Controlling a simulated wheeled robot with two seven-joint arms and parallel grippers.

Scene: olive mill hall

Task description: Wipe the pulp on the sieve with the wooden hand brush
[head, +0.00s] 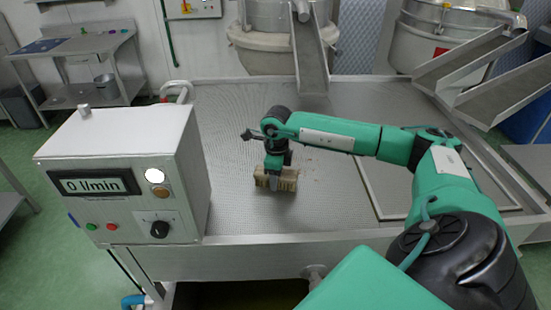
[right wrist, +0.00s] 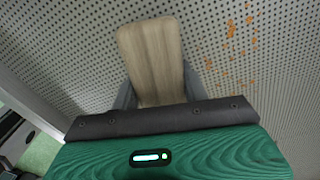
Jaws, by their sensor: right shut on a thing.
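The wooden hand brush (head: 283,179) is in my right gripper (head: 274,176), low over the perforated metal sieve (head: 232,120). The right wrist view shows the brush's wooden back (right wrist: 152,60) between the two grey fingers of the right gripper (right wrist: 157,88). Its bristles show in the head view; I cannot tell whether they touch the sieve. Orange-brown pulp (right wrist: 232,45) lies in scattered specks on the sieve, right of the brush in the right wrist view. In the head view the pulp is mostly hidden or too small to make out. My left gripper is not in view.
A control box (head: 125,170) reading "0 l/min" stands at the sieve's left front. A metal chute (head: 309,55) comes down at the back, and more chutes (head: 470,60) stand at the back right. A framed panel (head: 385,188) lies right of the brush. The sieve's left back is clear.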

